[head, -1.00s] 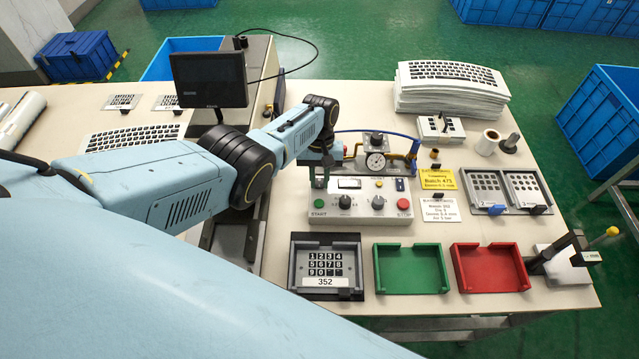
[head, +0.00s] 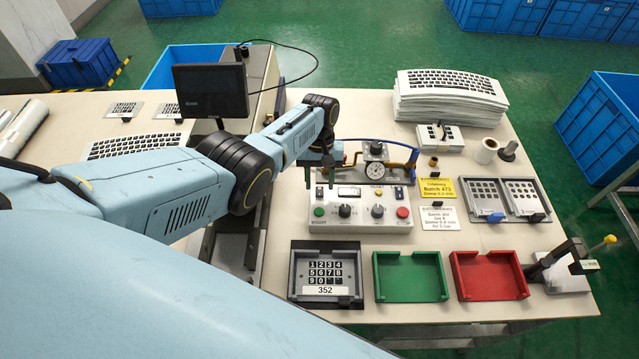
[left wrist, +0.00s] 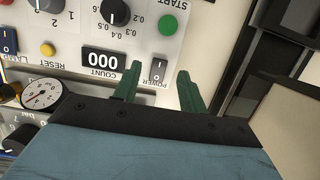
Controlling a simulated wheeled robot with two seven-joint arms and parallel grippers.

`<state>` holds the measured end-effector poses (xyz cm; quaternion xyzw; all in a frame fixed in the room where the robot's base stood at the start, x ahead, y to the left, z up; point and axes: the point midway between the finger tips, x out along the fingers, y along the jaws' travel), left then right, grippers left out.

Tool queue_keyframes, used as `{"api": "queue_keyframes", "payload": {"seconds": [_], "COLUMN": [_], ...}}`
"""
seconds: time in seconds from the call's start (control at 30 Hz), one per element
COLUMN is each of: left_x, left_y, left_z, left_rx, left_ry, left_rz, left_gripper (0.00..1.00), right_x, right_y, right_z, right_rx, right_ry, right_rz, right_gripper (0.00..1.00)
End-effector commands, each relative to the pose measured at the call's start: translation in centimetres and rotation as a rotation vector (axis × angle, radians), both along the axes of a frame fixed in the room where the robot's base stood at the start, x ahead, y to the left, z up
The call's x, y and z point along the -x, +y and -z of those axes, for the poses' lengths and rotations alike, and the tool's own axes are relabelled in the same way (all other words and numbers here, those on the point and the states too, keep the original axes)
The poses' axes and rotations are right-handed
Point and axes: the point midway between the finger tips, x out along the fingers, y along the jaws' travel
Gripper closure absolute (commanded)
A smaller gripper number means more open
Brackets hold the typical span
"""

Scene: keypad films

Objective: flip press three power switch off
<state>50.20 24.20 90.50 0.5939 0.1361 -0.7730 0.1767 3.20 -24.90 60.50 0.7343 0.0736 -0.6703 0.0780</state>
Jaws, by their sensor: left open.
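The black power switch (left wrist: 158,70) shows in the left wrist view, beside the COUNT display (left wrist: 104,60) that reads 000. My left gripper (left wrist: 159,69) is open, with its two green fingers on either side of the switch. Whether they touch the panel is unclear. Which way the rocker is tipped is hard to tell. My right gripper is not in view.
The box carries a green START button (head: 319,211), two black knobs and a red button (head: 402,212). A pressure gauge (head: 375,170) stands behind it. In front are a keypad fixture (head: 292,275), a green tray (head: 411,298) and a red tray (head: 490,296).

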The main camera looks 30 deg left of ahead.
Motion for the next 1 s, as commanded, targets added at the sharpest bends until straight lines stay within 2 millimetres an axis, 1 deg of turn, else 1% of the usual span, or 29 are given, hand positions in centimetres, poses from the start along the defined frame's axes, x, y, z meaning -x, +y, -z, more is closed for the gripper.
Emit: {"api": "queue_keyframes", "payload": {"seconds": [0.03, 0.1, 0.3, 0.4, 0.5, 0.6, 1.0], "left_x": [-0.4, -0.8, -1.8, -2.2, -2.4, -2.5, -2.5], "left_y": [0.2, 0.4, 0.9, 1.0, 1.2, 1.2, 1.2], "left_z": [-1.5, -3.1, -7.2, -8.7, -9.8, -10.3, -10.5], "left_rx": [0.000, -0.001, 0.000, 0.000, 0.000, 0.000, 0.000], "left_ry": [-0.005, -0.005, -0.005, -0.004, -0.003, -0.001, -0.001], "left_rz": [-0.001, -0.001, -0.001, -0.001, 0.000, 0.000, 0.000], "left_gripper": [0.58, 0.58, 0.58, 0.58, 0.58, 0.58, 0.58], "right_x": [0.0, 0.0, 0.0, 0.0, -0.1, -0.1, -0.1], "right_y": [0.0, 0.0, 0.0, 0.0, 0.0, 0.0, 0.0], "right_z": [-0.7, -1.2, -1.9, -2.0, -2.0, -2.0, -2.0], "right_rx": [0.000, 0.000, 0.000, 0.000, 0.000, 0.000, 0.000], "right_ry": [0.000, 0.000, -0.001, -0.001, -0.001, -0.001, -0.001], "right_rz": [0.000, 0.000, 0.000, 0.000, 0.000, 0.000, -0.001], "right_gripper": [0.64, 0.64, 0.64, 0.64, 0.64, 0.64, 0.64]}}
